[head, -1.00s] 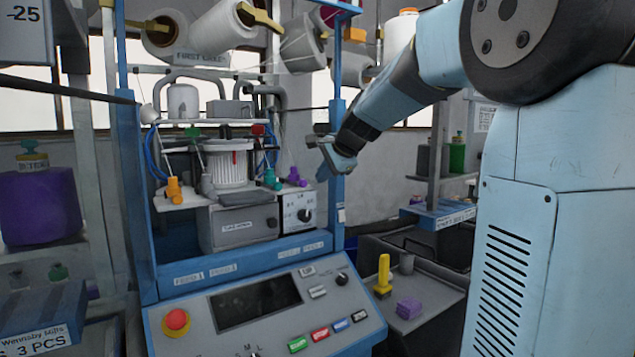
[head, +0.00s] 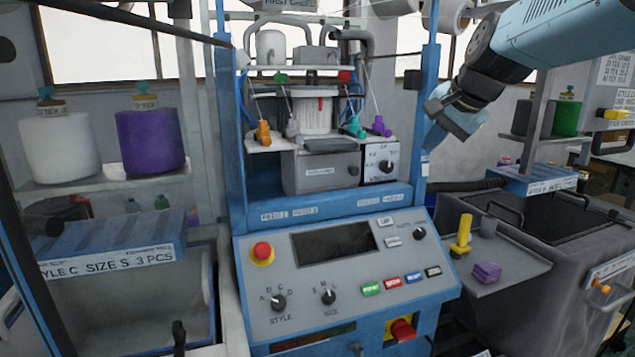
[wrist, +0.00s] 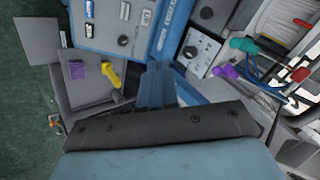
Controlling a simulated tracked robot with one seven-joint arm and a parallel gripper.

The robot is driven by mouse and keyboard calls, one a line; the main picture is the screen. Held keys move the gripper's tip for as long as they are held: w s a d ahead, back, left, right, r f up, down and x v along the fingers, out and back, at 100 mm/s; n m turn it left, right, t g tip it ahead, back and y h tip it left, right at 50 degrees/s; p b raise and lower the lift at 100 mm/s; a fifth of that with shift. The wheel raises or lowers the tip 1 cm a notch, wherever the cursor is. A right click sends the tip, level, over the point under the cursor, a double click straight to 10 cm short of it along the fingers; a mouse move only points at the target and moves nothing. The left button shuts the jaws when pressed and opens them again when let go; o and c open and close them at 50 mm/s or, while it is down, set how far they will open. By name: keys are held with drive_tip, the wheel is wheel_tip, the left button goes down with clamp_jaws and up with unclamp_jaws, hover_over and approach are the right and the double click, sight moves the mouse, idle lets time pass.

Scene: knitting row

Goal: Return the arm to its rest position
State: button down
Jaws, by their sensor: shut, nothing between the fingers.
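My arm reaches in from the upper right in the head view. My gripper (head: 438,108) is at its end, beside the right blue post of the knitting machine (head: 340,222). In the wrist view my gripper (wrist: 155,85) shows as two blue fingers close together, with nothing between them. The machine's control panel and the side shelf lie beyond the fingers there. Whether the fingers touch the post cannot be told.
A side shelf (head: 510,268) right of the panel holds a yellow tool (head: 462,235) and a purple block (head: 486,272). A dark bin (head: 545,235) stands behind it. White (head: 58,148) and purple (head: 150,140) cones stand on the left shelf.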

drive_tip(key=s+f+n+g+h, duration=0.1)
drive_tip(key=s+f+n, duration=0.3)
drive_tip(key=s, duration=0.5)
drive_tip(key=s+f+n+h, duration=0.1)
drive_tip(key=s+f+n, duration=0.4)
drive_tip(key=s+f, duration=0.3)
drive_tip(key=shift+s+f+g, duration=0.15)
drive_tip(key=shift+s+g, duration=0.25)
drive_tip(key=shift+s, duration=0.55)
drive_tip(key=shift+d, duration=0.1)
